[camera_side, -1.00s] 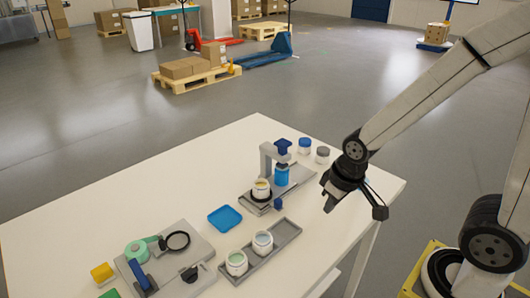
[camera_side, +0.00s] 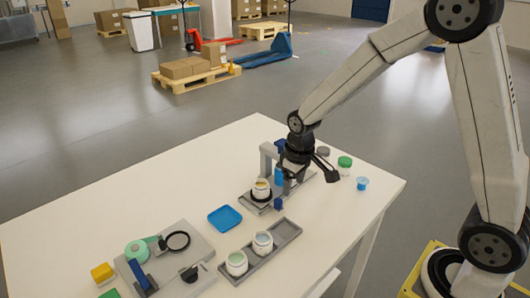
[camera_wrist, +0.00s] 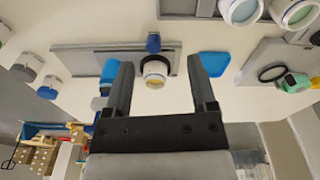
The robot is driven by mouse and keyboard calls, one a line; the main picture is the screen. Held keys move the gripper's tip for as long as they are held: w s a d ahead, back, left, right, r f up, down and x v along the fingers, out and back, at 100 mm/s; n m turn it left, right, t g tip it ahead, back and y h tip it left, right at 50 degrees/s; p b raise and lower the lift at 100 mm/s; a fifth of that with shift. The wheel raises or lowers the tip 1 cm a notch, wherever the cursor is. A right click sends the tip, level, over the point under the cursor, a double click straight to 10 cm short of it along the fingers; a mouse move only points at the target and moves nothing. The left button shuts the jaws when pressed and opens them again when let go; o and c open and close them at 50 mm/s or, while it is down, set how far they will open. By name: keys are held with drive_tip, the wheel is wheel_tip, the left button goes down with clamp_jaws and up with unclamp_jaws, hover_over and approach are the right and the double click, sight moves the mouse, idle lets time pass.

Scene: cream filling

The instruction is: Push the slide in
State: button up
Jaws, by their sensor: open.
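The filling station has a grey base plate (camera_side: 304,177), also in the wrist view (camera_wrist: 75,60). A white jar with a pale yellowish inside (camera_side: 261,186) stands on the dark round seat of its slide (camera_side: 256,206), and shows between my fingers in the wrist view (camera_wrist: 155,71). A dark blue knob (camera_side: 278,203) sits at the slide's side; it also shows in the wrist view (camera_wrist: 153,43). My gripper (camera_wrist: 159,64) is open and empty, above the station. In the side view my gripper (camera_side: 293,183) partly hides the station's blue tank (camera_side: 279,175).
A grey tray (camera_side: 286,231) with two jars stands in front. A blue dish (camera_side: 225,218) lies left of it. A grey tape station (camera_side: 200,247) is at front left.

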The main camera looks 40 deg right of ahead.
drive_tip(key=g, duration=0.1)
hover_over(278, 200)
wheel_tip(278, 200, down, 3)
drive_tip(key=shift+r+n, duration=0.2)
drive_tip(key=shift+n, duration=0.2)
drive_tip(key=shift+f, duration=0.1)
drive_tip(key=shift+f, duration=3.8)
clamp_jaws()
